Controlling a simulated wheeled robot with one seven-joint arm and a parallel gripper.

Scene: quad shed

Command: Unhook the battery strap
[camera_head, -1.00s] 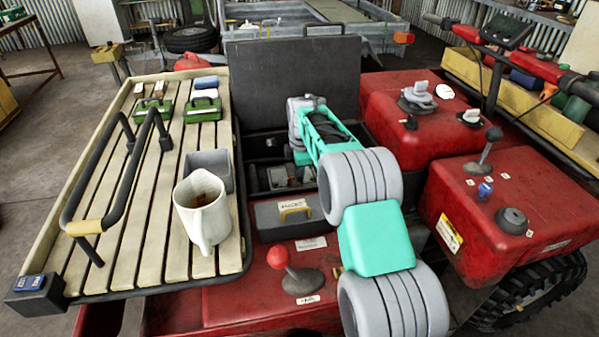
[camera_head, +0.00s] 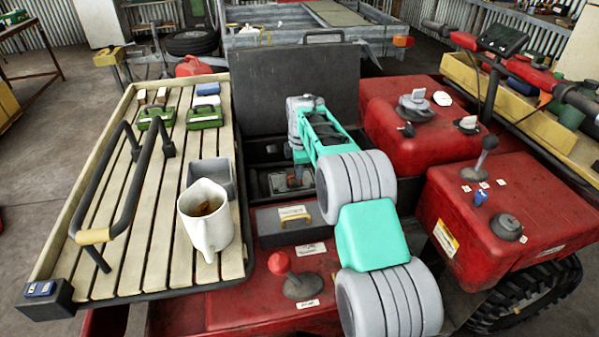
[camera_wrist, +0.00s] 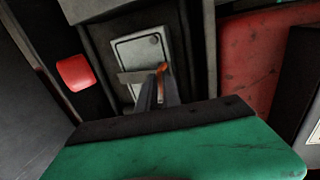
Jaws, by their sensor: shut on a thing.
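In the wrist view the battery (camera_wrist: 137,50) is a pale grey block with round fittings, deep in a dark compartment. A thin orange piece, which looks like the battery strap (camera_wrist: 163,70), shows at my fingertips. My gripper (camera_wrist: 160,82) has its dark fingers close together, shut on this piece; the exact grip is partly hidden by the fingers. A flat grey bar lies across the battery just left of the fingertips. In the head view the battery (camera_head: 289,181) shows small inside the open black box, with a bit of orange. My arm hides the fingers there.
The box's dark lid (camera_head: 297,80) stands open behind. A grey case with a yellow handle (camera_head: 294,212) and a red-knobbed lever (camera_head: 280,264) are in front. A slatted rack (camera_head: 118,250) with a mug (camera_head: 206,232) is left; a red housing (camera_head: 492,205) is right.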

